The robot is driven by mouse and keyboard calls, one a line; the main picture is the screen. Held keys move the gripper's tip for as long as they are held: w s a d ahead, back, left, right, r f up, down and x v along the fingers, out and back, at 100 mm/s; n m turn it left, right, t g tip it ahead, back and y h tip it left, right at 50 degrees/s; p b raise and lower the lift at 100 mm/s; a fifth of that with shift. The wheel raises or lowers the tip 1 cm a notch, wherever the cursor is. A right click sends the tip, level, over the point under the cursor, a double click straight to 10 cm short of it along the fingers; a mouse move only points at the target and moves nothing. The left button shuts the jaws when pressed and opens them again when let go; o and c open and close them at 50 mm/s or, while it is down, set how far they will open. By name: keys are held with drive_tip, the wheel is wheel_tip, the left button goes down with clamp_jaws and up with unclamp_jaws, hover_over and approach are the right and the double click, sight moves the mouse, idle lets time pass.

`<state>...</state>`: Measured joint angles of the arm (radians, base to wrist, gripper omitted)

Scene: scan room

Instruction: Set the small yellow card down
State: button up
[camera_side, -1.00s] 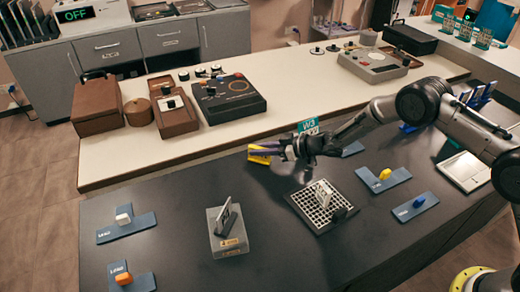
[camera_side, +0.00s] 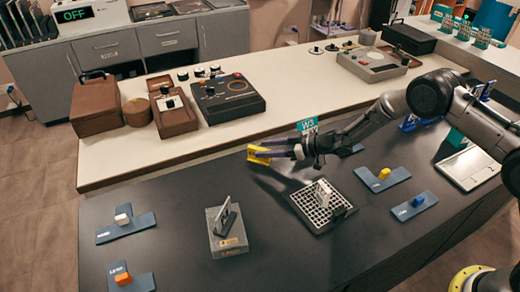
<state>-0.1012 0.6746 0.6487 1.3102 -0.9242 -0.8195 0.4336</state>
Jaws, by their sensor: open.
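The small yellow card (camera_side: 257,155) is at the far edge of the dark table, near its border with the pale bench. It looks upright or tilted; its base is hard to make out. My gripper (camera_side: 272,148) is open, with its fingers pointing left at the card's right side. The fingertips overlap the card in this view, and I cannot tell whether they touch it.
A black grid tray (camera_side: 340,210) holding a pale card stands in front of my gripper. A grey block (camera_side: 230,243) with an upright plate is to the left. Blue L-shaped mats (camera_side: 137,226) carry small coloured pieces. A teal W3 sign (camera_side: 307,125) stands behind my gripper. The left middle of the table is clear.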

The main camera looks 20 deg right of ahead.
drive_tip(key=v, duration=0.9)
drive_tip(key=shift+s+d, duration=0.1)
drive_tip(key=shift+r, duration=0.1)
drive_tip(key=s+d+r+m+t+h, duration=0.25)
drive_tip(key=d+r+h, duration=0.6)
drive_tip(key=r, duration=0.65)
drive_tip(key=s+d+r+m+g+h, duration=0.25)
drive_tip(key=s+d+r, duration=0.25)
drive_tip(key=s, duration=0.3)
drive_tip(key=s+m+g+y, duration=0.1)
drive_tip(key=s+m+g, duration=0.3)
drive_tip(key=s, duration=2.4)
drive_tip(key=shift+a, duration=0.2)
